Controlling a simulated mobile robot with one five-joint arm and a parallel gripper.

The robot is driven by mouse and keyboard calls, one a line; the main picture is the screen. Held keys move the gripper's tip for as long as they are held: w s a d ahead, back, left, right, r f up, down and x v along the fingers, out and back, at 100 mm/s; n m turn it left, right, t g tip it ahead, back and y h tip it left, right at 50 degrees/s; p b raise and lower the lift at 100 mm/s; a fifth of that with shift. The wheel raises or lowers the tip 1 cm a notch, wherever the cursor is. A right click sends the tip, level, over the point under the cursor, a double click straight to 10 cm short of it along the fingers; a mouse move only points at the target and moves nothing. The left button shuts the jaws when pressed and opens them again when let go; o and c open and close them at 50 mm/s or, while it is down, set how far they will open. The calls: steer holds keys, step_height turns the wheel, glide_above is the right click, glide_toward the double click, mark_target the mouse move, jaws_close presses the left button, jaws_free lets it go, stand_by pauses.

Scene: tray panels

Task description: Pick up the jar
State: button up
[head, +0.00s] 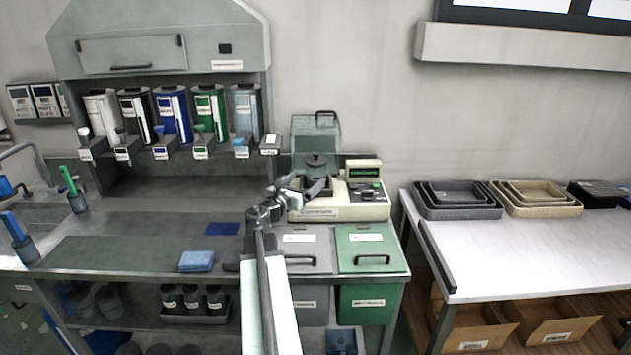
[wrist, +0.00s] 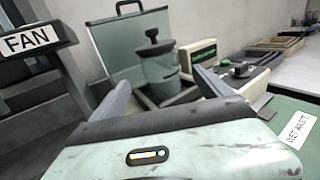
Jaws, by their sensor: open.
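A grey-green jar with a dark knobbed lid stands upright in the well of a benchtop machine (head: 340,208), whose clear-looking cover is raised behind it. In the wrist view the jar (wrist: 160,70) is straight ahead, between and beyond my two fingers. In the head view its dark lid (head: 317,161) shows just behind my gripper (head: 303,186), which hides much of the jar body. My gripper (wrist: 165,92) is open and empty, with a finger to each side of the jar in the picture. I cannot tell the exact gap to it.
The raised cover (wrist: 135,45) stands close behind the jar, and a control panel (head: 364,193) is at its right. A sign reading FAN (wrist: 28,40) is at upper left. Grey and green bins (head: 370,262) are below. Nested trays (head: 455,210) sit on the right table.

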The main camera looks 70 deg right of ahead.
mark_target(311, 177)
steer(key=d, duration=0.4)
steer(key=s+d, duration=0.1)
steer(key=d, duration=0.1)
steer(key=shift+d+f+b, duration=0.2)
steer(key=shift+f+b, duration=0.1)
steer(key=shift+f, duration=0.1)
steer(key=shift+a, duration=0.15)
steer(key=shift+c, duration=0.7)
jaws_close()
steer(key=shift+r, duration=0.15)
step_height(311, 177, up, 10)
steer(key=p, duration=1)
steer(key=shift+s, duration=0.1)
